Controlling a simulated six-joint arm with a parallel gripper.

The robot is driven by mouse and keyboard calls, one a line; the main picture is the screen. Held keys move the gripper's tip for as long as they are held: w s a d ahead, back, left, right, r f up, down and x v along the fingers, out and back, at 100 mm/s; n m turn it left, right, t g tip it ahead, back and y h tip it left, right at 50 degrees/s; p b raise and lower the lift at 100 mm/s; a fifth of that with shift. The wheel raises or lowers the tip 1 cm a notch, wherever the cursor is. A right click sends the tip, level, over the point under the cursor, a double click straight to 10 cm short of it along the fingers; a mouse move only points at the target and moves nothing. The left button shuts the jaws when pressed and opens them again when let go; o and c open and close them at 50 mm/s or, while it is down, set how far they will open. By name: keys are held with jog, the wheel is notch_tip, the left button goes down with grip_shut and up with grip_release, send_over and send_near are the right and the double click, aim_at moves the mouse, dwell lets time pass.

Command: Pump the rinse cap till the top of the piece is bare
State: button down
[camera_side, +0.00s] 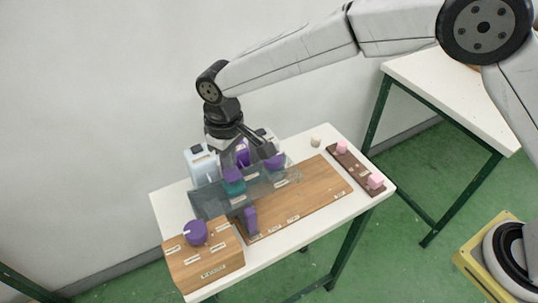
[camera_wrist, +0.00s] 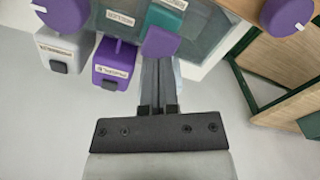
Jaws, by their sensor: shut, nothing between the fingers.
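My gripper (camera_side: 262,150) is shut and empty above the back of the table. A teal block with a purple top (camera_side: 233,184) stands by a translucent grey panel (camera_side: 205,203). A purple cap (camera_side: 274,161) is close to the fingers.
A wooden box (camera_side: 205,265) with a purple knob (camera_side: 195,232) is at the front left. A wooden board (camera_side: 315,192) lies mostly bare, with a small purple block (camera_side: 250,219). A dark strip (camera_side: 356,168) holds pink blocks at the right. A cream cylinder (camera_side: 316,141) stands behind.

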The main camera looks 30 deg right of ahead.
aim_at(232, 172)
jog(key=shift+f, duration=2.1)
jog(key=shift+r, duration=2.2)
jog(key=shift+r, duration=0.1)
jog(key=shift+r, duration=2.4)
